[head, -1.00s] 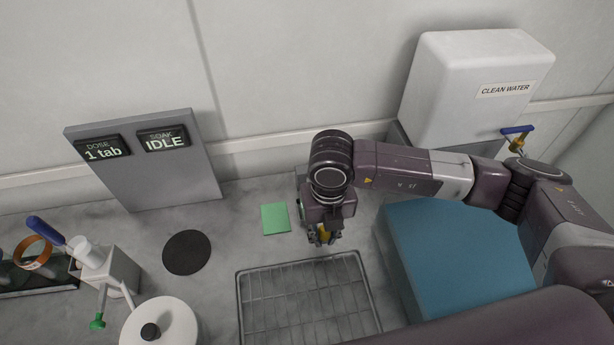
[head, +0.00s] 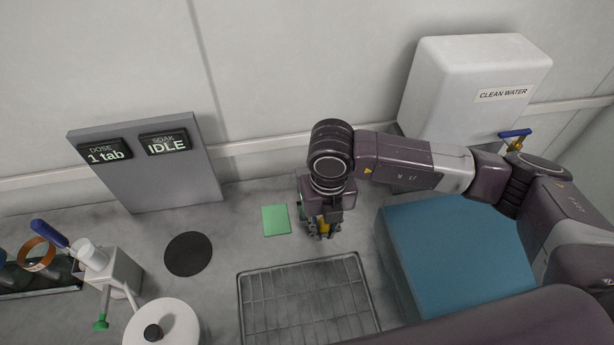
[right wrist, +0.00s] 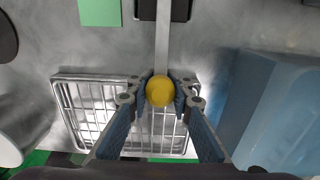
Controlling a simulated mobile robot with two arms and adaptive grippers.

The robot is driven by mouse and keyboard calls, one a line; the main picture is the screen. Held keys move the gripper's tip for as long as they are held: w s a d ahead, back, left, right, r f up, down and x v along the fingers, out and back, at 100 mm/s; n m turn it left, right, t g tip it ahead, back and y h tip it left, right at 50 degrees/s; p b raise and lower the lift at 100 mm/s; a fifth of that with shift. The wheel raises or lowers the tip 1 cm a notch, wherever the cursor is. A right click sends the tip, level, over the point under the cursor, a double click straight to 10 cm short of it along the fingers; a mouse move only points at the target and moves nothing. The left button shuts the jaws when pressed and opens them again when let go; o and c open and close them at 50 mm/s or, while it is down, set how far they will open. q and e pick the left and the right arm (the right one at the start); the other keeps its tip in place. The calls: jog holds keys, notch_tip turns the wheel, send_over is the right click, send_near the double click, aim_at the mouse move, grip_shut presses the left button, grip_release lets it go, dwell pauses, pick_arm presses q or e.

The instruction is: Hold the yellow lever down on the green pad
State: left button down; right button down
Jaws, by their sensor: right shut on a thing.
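The yellow lever's round knob (right wrist: 160,91) sits between the two fingers of my right gripper (right wrist: 160,95) in the right wrist view. A pale metal bar (right wrist: 162,45) runs from the knob to a dark block (right wrist: 165,9) at the top. In the head view my right gripper (head: 322,233) points down, shut on the yellow lever (head: 323,226), which is mostly hidden. The green pad (head: 276,220) lies flat on the counter left of the gripper, apart from it. It also shows in the right wrist view (right wrist: 100,12). My left gripper is not in view.
A wire rack (head: 243,302) lies in front of the gripper. A blue box (head: 455,245) stands close on the right, with a clean water tank (head: 470,85) behind. A black disc (head: 188,254) and a white lidded pot (head: 180,328) are to the left. The panel (head: 150,175) reads IDLE.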

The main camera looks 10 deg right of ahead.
jog(key=shift+w+r, duration=0.1)
jog(key=shift+r, duration=0.35)
jog(key=shift+w+r+p, duration=0.3)
jog(key=shift+r+p, duration=0.05)
jog(key=shift+r, duration=0.4)
jog(key=shift+w+r+p, duration=0.3)
jog(key=shift+r+p, duration=0.05)
jog(key=shift+r, duration=0.35)
jog(key=shift+w+r+p, duration=0.4)
jog(key=shift+w+r, duration=0.1)
jog(key=shift+r, duration=0.5)
jog(key=shift+w+r+p, duration=0.4)
jog(key=shift+w+r, duration=1.4)
jog(key=shift+r, duration=0.25)
jog(key=shift+w, duration=0.1)
